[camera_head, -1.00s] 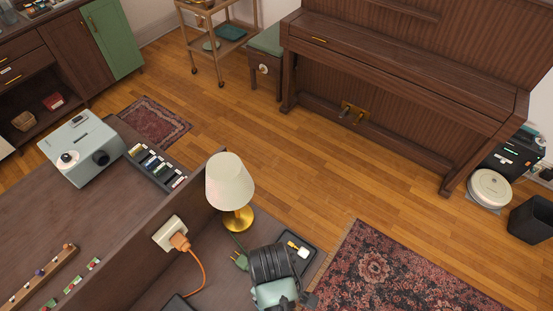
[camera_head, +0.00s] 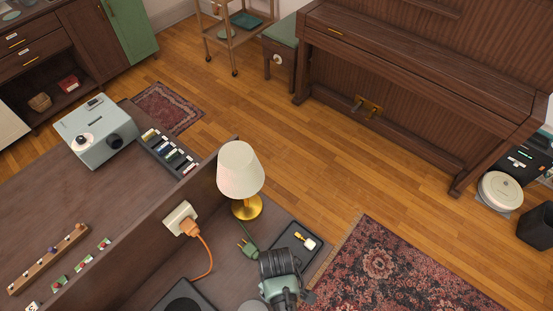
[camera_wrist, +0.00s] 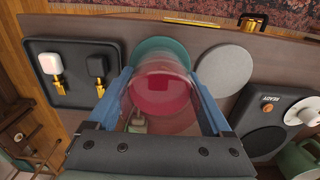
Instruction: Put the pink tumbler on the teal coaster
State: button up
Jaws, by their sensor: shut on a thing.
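The pink tumbler (camera_wrist: 160,95) is see-through and sits between the two blue fingers of my gripper (camera_wrist: 167,100) in the wrist view. The gripper is shut on it. The teal coaster (camera_wrist: 162,44) shows just beyond the tumbler, and the tumbler hides much of it. I cannot tell whether the tumbler touches the coaster. In the head view neither the tumbler nor the coaster can be made out.
A grey disc (camera_wrist: 223,71) lies right of the teal coaster. In the head view a lamp (camera_head: 240,170) and orange plug (camera_head: 188,226) stand nearby.

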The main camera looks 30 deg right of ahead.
jog(key=o, duration=1.4)
jog(key=shift+f, duration=0.1)
jog(key=shift+o, duration=0.2)
